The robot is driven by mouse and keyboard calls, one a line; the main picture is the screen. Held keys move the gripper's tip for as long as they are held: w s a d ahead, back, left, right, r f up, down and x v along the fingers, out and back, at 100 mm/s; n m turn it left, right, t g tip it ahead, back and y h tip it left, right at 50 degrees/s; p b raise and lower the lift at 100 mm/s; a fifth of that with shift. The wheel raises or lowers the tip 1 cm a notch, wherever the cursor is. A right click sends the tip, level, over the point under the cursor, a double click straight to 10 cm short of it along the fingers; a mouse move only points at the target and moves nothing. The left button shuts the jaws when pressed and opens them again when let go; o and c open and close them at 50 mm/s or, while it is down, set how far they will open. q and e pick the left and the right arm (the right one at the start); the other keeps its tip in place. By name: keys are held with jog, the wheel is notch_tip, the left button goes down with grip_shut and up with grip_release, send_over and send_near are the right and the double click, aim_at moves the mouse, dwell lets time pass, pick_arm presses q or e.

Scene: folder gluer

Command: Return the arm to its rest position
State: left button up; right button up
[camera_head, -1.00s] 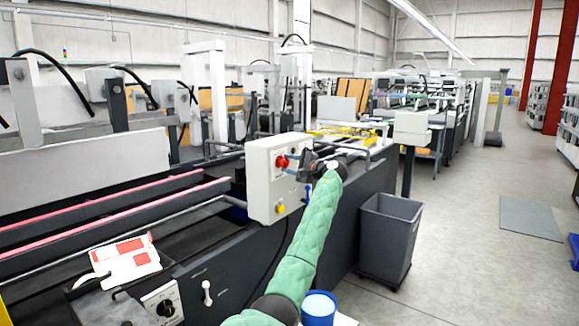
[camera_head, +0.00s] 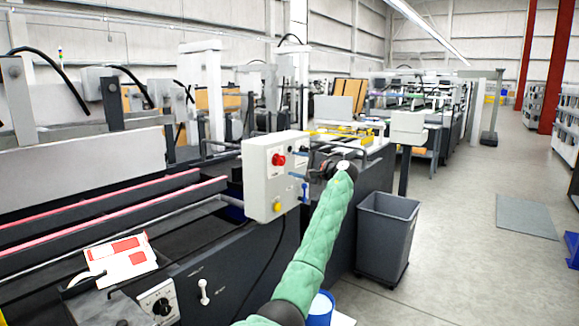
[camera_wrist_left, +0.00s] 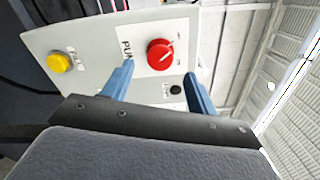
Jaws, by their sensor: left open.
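My left arm reaches up from the bottom centre of the head view in a green sleeve. My left gripper (camera_head: 295,164) is beside the right side of a light grey control box (camera_head: 256,182). Its two blue fingers are apart with nothing between them. In the left wrist view the open fingers (camera_wrist_left: 159,70) point toward the box panel, which carries a red rotary knob (camera_wrist_left: 160,54), a yellow button (camera_wrist_left: 60,62) and a small black button (camera_wrist_left: 175,90). The fingers look clear of the knob. My right gripper is not in view.
The long dark folder gluer (camera_head: 235,265) fills the left and centre. A red and white carton (camera_head: 120,259) lies on it. A grey bin (camera_head: 386,238) stands right of my arm, and a blue container (camera_head: 320,309) is near its base. Open floor lies to the right.

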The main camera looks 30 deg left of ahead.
pick_arm(q)
jog(key=d, duration=0.2)
jog(key=shift+s+d, duration=0.1)
jog(key=shift+d, duration=0.3)
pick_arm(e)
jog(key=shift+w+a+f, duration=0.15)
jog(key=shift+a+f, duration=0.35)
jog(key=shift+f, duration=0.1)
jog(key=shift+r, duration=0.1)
